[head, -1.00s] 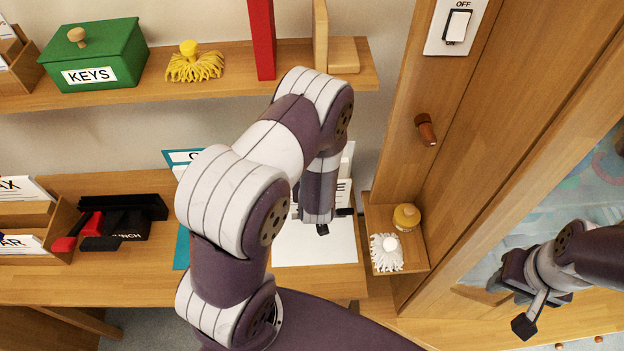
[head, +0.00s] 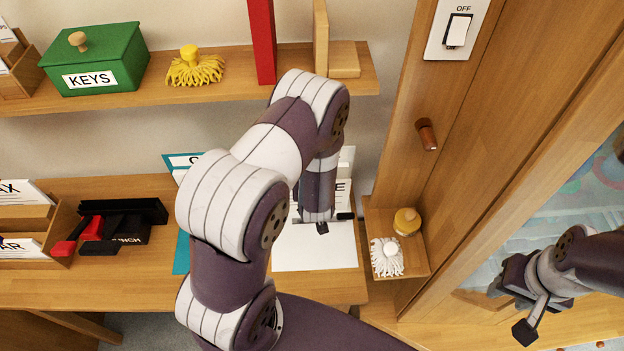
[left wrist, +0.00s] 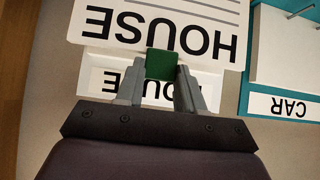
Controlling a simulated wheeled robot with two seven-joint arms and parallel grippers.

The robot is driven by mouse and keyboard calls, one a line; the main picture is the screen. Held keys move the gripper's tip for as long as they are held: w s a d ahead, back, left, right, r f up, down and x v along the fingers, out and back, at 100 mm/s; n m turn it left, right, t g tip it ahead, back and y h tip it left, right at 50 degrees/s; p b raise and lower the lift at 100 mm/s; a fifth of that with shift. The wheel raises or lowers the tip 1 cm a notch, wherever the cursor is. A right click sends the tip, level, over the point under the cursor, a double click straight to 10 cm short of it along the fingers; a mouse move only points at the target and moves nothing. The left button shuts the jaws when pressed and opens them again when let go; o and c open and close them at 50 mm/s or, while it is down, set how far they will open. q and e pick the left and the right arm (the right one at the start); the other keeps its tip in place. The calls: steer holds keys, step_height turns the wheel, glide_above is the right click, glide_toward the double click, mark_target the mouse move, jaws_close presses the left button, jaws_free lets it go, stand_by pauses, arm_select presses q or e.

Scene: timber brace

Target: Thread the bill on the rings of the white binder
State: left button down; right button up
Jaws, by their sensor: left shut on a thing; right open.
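My left gripper (left wrist: 162,68) is shut on a small green block (left wrist: 162,64) that overlaps the bill's printed heading. The bill (left wrist: 205,12) is a white sheet headed HOUSE with grey lines, upside down in the left wrist view. Just below it there, the white binder (left wrist: 96,88) shows a second, partly covered HOUSE label. In the head view my left arm hides much of this spot, and a white sheet surface (head: 318,252) shows below the gripper (head: 322,227). The binder's rings are hidden. My right gripper (head: 511,308) is open and empty at the right.
A teal binder (left wrist: 247,68) labelled CAR lies beside the white one. A black and red punch (head: 122,228) and a wooden tray stand left on the desk. A shelf (head: 220,72) holds a green KEYS box (head: 95,60). A small wooden ledge (head: 408,262) and a cabinet panel border the right.

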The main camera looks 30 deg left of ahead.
arm_select(q)
steer(key=shift+w+a+b, duration=0.2)
steer(key=shift+w+a, duration=0.25)
steer(key=shift+w, duration=0.3)
steer(key=shift+w+a+b, duration=0.15)
steer(key=shift+w+a, duration=0.3)
steer(key=shift+w, duration=0.3)
stand_by(0.8)
steer(key=shift+c, duration=0.7)
jaws_free()
step_height(320, 180, up, 8)
steer(key=p, duration=0.7)
